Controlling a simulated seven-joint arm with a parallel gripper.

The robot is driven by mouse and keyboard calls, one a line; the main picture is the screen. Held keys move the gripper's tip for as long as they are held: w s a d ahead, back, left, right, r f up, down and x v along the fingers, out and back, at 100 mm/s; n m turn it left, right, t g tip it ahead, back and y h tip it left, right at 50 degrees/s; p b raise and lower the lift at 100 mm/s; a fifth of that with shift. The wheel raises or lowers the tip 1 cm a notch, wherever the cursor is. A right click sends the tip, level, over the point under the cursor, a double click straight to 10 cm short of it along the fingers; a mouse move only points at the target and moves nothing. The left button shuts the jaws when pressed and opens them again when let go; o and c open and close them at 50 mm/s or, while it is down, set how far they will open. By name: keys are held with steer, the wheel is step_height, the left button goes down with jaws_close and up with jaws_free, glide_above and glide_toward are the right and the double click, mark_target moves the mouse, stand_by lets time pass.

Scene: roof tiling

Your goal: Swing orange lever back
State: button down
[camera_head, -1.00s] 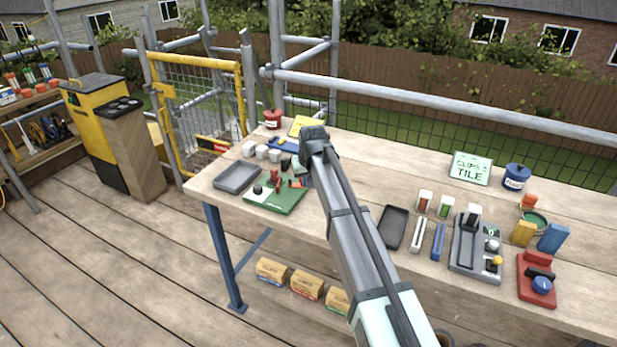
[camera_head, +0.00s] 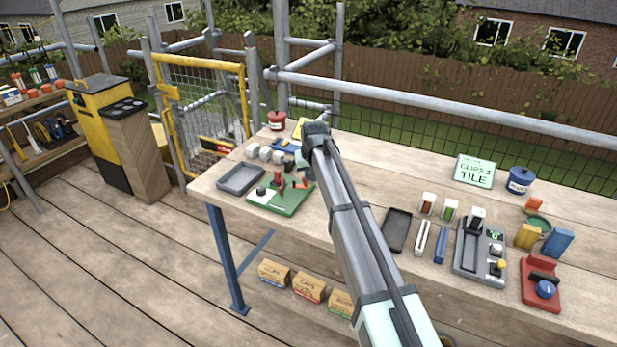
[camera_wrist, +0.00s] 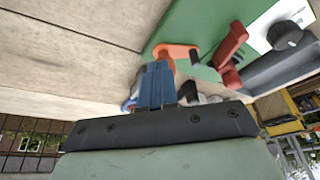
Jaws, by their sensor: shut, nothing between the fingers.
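The orange lever (camera_wrist: 176,49) lies on the green board (camera_wrist: 190,22) in the wrist view, just beyond my fingertips. It also shows small in the head view (camera_head: 303,185), on the green board (camera_head: 285,205) at the table's left end. My gripper (camera_wrist: 158,68) is shut, with its blue-grey fingers together and nothing held. The fingertips are at or beside the lever's orange end; I cannot tell whether they touch. In the head view my arm mostly hides the gripper. A red lever (camera_wrist: 230,46) stands to the right of the orange one.
A black knob (camera_wrist: 285,37) on a white plate sits near the red lever. A grey tray (camera_head: 241,179) lies left of the board, with grey-white blocks (camera_head: 265,153) behind it. The table right of my arm has open wood before the dark tray (camera_head: 396,230).

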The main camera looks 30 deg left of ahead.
steer(key=s+d, duration=0.3)
steer(key=shift+s+d+r, duration=0.15)
steer(key=shift+s+d, duration=0.05)
steer(key=v, duration=0.9)
steer(key=shift+w+r, duration=0.25)
steer(key=shift+r, duration=0.2)
